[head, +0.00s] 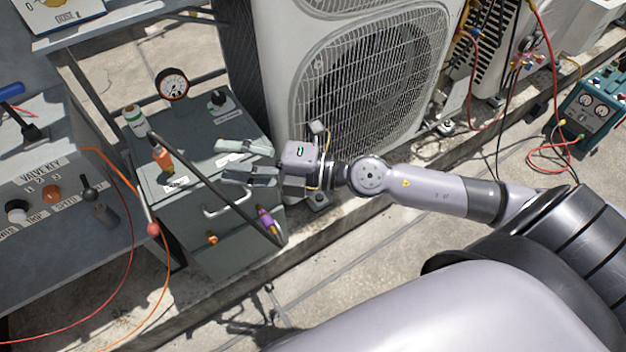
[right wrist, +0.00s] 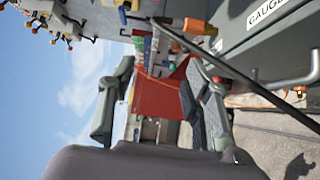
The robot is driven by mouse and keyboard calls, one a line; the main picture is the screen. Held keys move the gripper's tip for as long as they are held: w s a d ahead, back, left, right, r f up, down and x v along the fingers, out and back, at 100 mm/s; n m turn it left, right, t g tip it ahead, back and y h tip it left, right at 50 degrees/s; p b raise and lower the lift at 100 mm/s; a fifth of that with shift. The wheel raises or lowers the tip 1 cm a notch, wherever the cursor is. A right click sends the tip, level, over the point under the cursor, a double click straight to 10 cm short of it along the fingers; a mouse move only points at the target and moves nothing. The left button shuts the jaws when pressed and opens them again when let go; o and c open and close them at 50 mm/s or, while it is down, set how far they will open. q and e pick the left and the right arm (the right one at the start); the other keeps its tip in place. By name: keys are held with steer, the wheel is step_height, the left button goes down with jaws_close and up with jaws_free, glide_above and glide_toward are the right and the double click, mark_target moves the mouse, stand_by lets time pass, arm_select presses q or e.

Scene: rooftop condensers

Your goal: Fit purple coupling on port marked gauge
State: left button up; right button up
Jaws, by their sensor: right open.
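The purple coupling (head: 265,218) is low at the front right of a dark grey cabinet, beside the lower end of a black hose (head: 205,180). I cannot tell whether it is fixed to the cabinet or only against it. My right gripper (head: 222,162) is open and empty above the cabinet's right side, its fingers pointing left, apart from the coupling. In the right wrist view its fingers (right wrist: 158,75) are spread. A label reading GAUGE (right wrist: 266,10) shows on a dark face there; its port cannot be made out. The left gripper is not in view.
A large condenser (head: 345,70) stands close behind my right arm.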

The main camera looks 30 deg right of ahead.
step_height(320, 180, down, 4)
steer(key=s+n+g, duration=0.2)
steer(key=n+g, duration=0.2)
steer(key=n+g+h, duration=0.3)
steer(key=n+h, duration=0.1)
steer(key=h, duration=0.4)
glide_toward(270, 219)
steer(key=b+x, duration=0.4)
steer(key=x, duration=0.5)
steer(key=shift+w+f, duration=0.1)
steer(key=shift+f, duration=0.05)
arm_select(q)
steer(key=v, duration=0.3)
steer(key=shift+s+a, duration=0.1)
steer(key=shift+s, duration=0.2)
arm_select(e)
steer(key=shift+c, duration=0.4)
jaws_close()
